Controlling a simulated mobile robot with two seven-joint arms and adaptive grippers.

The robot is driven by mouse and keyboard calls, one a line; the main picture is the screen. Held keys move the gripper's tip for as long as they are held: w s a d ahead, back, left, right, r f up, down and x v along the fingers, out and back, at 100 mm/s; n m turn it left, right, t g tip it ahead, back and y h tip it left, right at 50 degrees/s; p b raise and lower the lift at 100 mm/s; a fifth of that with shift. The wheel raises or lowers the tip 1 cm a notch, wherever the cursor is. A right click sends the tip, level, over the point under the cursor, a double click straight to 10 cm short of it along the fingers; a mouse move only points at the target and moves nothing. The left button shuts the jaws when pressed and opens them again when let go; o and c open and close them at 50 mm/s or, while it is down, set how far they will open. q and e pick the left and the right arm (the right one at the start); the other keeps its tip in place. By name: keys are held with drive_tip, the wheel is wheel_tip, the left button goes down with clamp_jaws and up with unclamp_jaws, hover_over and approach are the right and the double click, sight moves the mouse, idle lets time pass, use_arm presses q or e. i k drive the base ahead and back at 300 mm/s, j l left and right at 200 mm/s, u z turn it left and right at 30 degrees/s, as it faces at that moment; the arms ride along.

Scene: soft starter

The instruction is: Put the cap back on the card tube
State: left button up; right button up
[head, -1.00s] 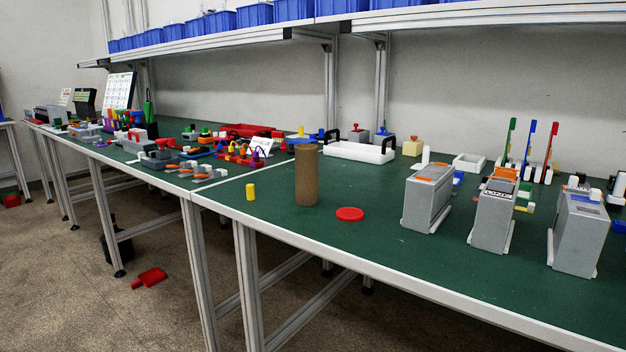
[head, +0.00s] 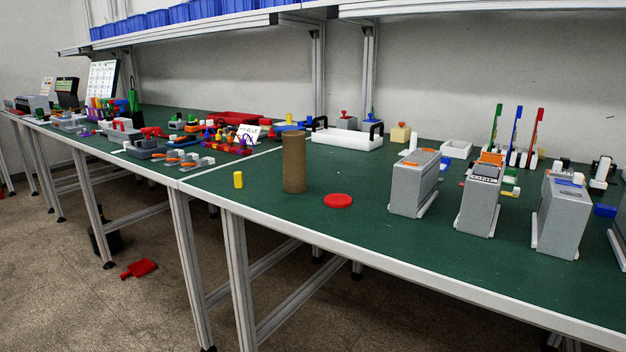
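The card tube (head: 294,162) is a brown cylinder standing upright on the green bench top. A flat red disc, which looks like the cap (head: 338,200), lies on the bench to the right of the tube, apart from it and nearer the front edge. The top of the tube shows no red cap on it. Neither of my grippers shows in the head view.
A small yellow cylinder (head: 238,180) stands left of the tube. Several grey box-like devices (head: 414,184) stand to the right. A white tray (head: 346,139) with black handles lies behind. Bare green bench surrounds the cap. A red object (head: 139,268) lies on the floor.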

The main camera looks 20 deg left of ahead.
sight(295, 179)
drive_tip(key=i+j+z, duration=0.2)
drive_tip(key=i, duration=0.3)
drive_tip(key=i+j+z, duration=0.2)
drive_tip(key=i, duration=0.35)
drive_tip(key=j+u, duration=0.45)
drive_tip(key=l+z, duration=0.45)
drive_tip(key=l, duration=0.15)
